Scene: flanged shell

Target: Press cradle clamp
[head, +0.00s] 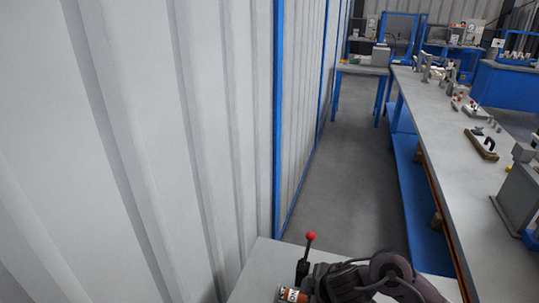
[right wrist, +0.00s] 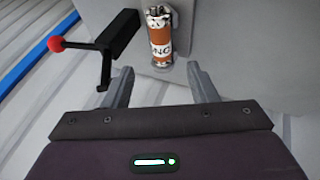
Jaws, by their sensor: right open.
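A black clamp (head: 302,270) with a lever ending in a red ball (head: 311,236) stands on a light grey table at the bottom of the head view. In the right wrist view the black clamp body (right wrist: 118,36) and its red ball (right wrist: 56,44) are at the upper left. A cylinder with an orange label (right wrist: 160,42) sits beside the clamp; only its end (head: 292,294) shows in the head view. My right gripper (right wrist: 160,80) is open and empty, its fingers apart, with the cylinder ahead between them. My left gripper is not in view.
A corrugated grey wall (head: 130,140) with blue posts fills the left. A long workbench (head: 440,130) with several fixtures runs along the right. Grey floor (head: 345,190) lies open between them. Blue-framed benches stand at the back.

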